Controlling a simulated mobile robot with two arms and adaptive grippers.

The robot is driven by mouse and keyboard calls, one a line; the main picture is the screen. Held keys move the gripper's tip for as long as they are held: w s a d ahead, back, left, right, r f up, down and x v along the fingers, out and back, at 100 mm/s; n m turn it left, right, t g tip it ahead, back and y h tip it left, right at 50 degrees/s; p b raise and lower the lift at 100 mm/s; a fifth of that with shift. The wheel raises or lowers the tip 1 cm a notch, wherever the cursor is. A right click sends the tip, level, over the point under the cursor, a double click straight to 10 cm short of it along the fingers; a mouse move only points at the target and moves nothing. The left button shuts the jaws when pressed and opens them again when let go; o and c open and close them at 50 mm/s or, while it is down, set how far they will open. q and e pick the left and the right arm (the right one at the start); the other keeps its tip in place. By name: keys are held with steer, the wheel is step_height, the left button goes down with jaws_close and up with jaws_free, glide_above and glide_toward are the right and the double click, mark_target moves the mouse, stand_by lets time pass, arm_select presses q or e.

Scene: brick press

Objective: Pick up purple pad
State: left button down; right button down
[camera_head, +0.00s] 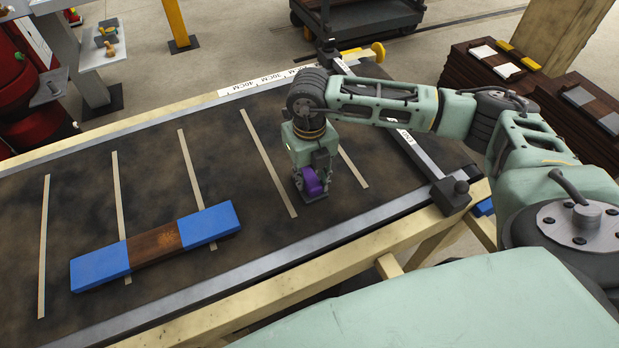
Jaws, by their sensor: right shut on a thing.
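The purple pad (311,182) is a small, rounded purple piece low over the dark table, between two light stripes. My right gripper (312,188) points down at it and is shut on it, hiding part of it. I cannot tell whether the pad touches the table. My right arm reaches in from the right side. My left gripper is not in view.
A brown brick (156,243) with blue ends lies on the dark table (80,210) left of my right gripper. A metal bar with a black block (451,194) crosses the table's right end. Stacked brown bricks (490,85) stand beyond it.

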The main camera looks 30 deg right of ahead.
mark_target(309, 176)
steer(key=shift+r+b, duration=0.35)
steer(key=shift+r, duration=0.1)
step_height(309, 176, up, 3)
steer(key=shift+w+f+b, duration=0.1)
steer(key=shift+f+b, duration=0.05)
steer(key=shift+b, duration=0.7)
steer(key=s+d+r+b, duration=0.4)
steer(key=s+d+r, duration=0.3)
steer(key=s, duration=0.2)
steer(key=shift+s+r, duration=0.2)
steer(key=shift+s, duration=0.05)
steer(key=shift+d, duration=0.1)
steer(key=c, duration=2)
jaws_free()
steer(key=c, duration=0.4)
